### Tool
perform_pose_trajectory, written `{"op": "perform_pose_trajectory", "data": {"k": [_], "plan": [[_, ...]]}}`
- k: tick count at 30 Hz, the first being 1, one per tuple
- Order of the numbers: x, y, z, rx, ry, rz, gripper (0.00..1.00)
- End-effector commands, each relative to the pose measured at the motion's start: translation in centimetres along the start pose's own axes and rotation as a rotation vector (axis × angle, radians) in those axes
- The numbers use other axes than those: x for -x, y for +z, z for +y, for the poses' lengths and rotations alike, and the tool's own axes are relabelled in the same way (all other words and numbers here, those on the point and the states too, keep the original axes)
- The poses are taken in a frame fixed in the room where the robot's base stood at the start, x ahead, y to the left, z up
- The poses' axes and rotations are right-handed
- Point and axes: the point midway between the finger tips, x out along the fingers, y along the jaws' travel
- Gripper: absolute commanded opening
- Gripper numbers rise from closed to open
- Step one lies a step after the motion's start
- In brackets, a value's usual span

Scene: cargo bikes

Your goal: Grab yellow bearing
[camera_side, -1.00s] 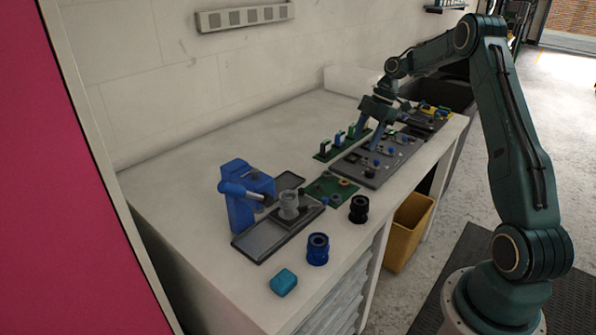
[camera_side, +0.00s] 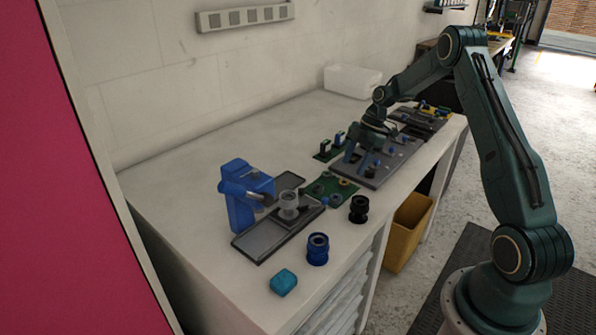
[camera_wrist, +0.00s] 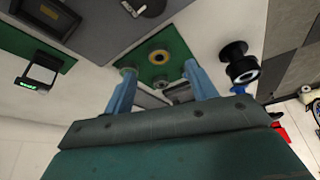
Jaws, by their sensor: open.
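The yellow bearing (camera_wrist: 159,57), a ring with a dark centre, lies on a green board (camera_wrist: 142,52) in the wrist view. It appears between and slightly beyond my fingertips. My gripper (camera_wrist: 160,70) is open, with its blue fingers apart and nothing between them. In the side view my gripper (camera_side: 362,168) hangs above the workbench, at the far right of the small green board (camera_side: 322,190).
A black spool (camera_side: 359,209), a blue spool (camera_side: 318,249) and a teal block (camera_side: 284,282) stand near the bench's front edge. A blue machine (camera_side: 238,198) stands left of the board. A grey board (camera_side: 385,172) with parts lies behind it.

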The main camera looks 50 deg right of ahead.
Motion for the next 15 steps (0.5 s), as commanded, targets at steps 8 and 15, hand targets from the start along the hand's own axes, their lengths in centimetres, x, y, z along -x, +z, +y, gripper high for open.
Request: {"op": "perform_pose_trajectory", "data": {"k": [8,15], "plan": [[-0.6,0.0,0.0,0.000,0.000,-0.001,0.57],[-1.9,-0.2,0.0,0.001,-0.003,0.001,0.57]]}}
